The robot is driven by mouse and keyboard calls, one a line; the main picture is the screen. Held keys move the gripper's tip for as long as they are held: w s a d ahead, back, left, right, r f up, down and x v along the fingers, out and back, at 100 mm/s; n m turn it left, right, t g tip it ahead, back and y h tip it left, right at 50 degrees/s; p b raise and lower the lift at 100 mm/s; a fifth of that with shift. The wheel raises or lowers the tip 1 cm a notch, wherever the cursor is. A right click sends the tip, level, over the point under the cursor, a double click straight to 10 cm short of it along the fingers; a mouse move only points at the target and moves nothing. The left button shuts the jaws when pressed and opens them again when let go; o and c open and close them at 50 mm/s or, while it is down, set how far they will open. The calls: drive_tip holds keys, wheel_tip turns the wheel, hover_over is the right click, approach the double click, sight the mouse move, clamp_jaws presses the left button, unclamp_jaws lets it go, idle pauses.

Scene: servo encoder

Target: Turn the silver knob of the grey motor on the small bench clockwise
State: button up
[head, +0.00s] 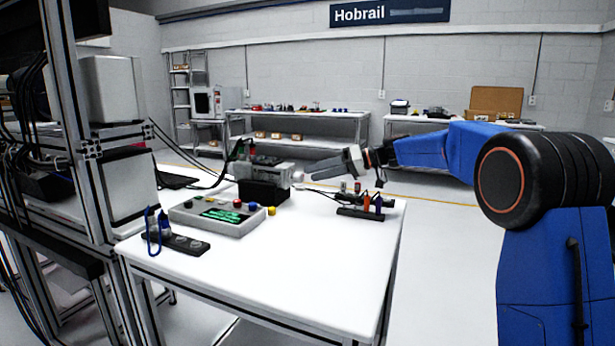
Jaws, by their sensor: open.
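The grey motor (272,169) sits in a black mount (264,190) on the small white bench (310,250). Its silver knob (297,176) is on the motor's right end. My gripper (308,177) comes in from the right, level with the knob, its fingertips pointing left. The fingertips are at or very close to the knob. The fingers are open, but I cannot tell whether the knob lies between them or whether they touch it. The fingers partly cover the knob.
A grey control box (218,215) with coloured buttons stands in front of the motor. A black screwdriver rack (362,212) stands to the right, below my arm. A black strip (175,242) lies front left. A metal frame rises at the left. The bench's front right is clear.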

drive_tip(key=v, duration=1.3)
